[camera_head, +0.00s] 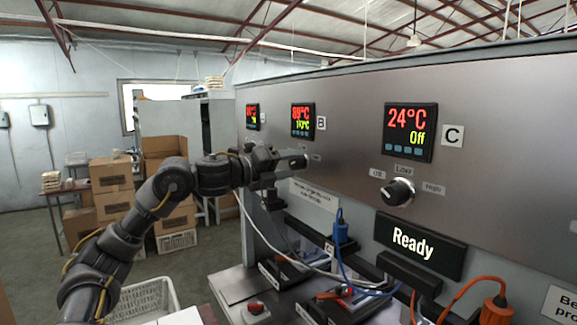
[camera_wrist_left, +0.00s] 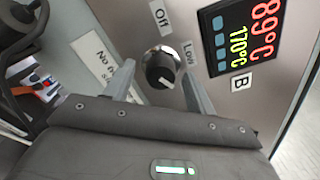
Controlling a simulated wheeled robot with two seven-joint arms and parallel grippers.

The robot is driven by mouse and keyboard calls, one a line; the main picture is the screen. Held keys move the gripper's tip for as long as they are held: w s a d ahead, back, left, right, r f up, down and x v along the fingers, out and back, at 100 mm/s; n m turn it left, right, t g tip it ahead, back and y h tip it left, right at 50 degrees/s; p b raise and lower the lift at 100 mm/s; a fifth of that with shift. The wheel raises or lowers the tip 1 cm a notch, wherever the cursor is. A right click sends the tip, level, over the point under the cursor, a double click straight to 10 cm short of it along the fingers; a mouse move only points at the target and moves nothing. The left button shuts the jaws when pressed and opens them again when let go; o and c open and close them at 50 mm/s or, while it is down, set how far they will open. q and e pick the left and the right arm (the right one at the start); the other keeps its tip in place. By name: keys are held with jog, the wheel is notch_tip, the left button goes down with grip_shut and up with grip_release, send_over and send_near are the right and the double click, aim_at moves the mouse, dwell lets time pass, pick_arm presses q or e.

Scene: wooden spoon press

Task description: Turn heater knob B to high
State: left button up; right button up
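Heater knob B (camera_wrist_left: 163,66), black on a silver ring, shows in the left wrist view below the "Off" label (camera_wrist_left: 161,18) and beside the "Low" label (camera_wrist_left: 188,62). A small pale mark shows on its lower edge. My left gripper (camera_wrist_left: 157,67) is open, one finger on each side of the knob; contact cannot be told. Display B (camera_wrist_left: 243,35) reads 89°C over 170°C in the wrist view. My right gripper is not in view.
Knob C (camera_head: 398,191) sits under display C (camera_head: 409,131), which reads 24°C and Off. A "Ready" screen (camera_head: 415,243) is below it. Cables and press parts (camera_head: 330,290) lie under the panel. Cardboard boxes (camera_head: 112,185) stand behind at left.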

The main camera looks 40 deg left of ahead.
pick_arm(q)
jog(key=b+v, duration=0.7)
jog(key=v, duration=0.4)
dwell(0.6)
